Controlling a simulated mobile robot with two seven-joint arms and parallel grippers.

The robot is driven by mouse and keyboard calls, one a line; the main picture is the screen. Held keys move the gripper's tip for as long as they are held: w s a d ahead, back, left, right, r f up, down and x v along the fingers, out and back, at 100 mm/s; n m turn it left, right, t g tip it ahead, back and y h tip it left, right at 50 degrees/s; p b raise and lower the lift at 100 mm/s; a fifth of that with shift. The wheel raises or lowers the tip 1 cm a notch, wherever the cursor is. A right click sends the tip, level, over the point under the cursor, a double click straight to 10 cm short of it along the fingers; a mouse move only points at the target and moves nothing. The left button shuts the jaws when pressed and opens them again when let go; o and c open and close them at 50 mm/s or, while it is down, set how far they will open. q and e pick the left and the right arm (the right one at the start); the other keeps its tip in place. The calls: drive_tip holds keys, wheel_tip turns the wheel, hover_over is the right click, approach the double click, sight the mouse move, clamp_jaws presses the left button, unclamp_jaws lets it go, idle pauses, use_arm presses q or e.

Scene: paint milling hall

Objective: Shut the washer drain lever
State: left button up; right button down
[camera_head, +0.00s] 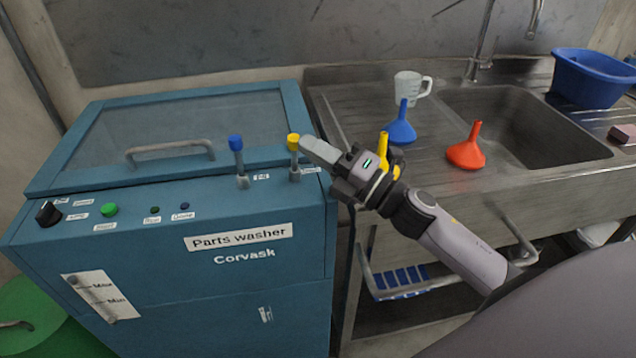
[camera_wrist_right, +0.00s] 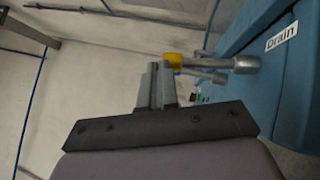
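The blue parts washer (camera_head: 262,271) stands at the left in the head view. Two levers stand up from its top front edge: one with a blue tip (camera_head: 236,143) and, to its right, one with a yellow tip (camera_head: 293,143). In the right wrist view the yellow-tipped lever (camera_wrist_right: 173,62) sits beside the label "Drain" (camera_wrist_right: 282,37), so it is the drain lever. My right gripper (camera_head: 306,144) has its fingers together, with nothing seen between them. Its fingertips (camera_wrist_right: 159,68) are right beside the yellow tip; whether they touch it I cannot tell. My left gripper is out of view.
The washer lid (camera_head: 170,108) is down, with a bar handle (camera_head: 170,146). A steel sink unit (camera_head: 345,97) stands close at the right. It holds a blue funnel (camera_head: 402,128), a red funnel (camera_head: 466,154), a jug (camera_head: 408,87) and a blue basin (camera_head: 590,82). A yellow funnel is partly behind my right gripper.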

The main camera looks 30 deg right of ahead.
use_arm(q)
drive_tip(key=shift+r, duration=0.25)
use_arm(e)
drive_tip(key=shift+w+d+r, duration=0.15)
drive_tip(key=shift+w+r, duration=0.05)
drive_tip(key=shift+w, duration=0.25)
drive_tip(key=shift+w+d+r, duration=0.1)
drive_tip(key=shift+w+r, duration=0.1)
drive_tip(key=shift+w, duration=0.25)
drive_tip(key=shift+w+d+r, duration=0.1)
drive_tip(key=shift+d, duration=0.1)
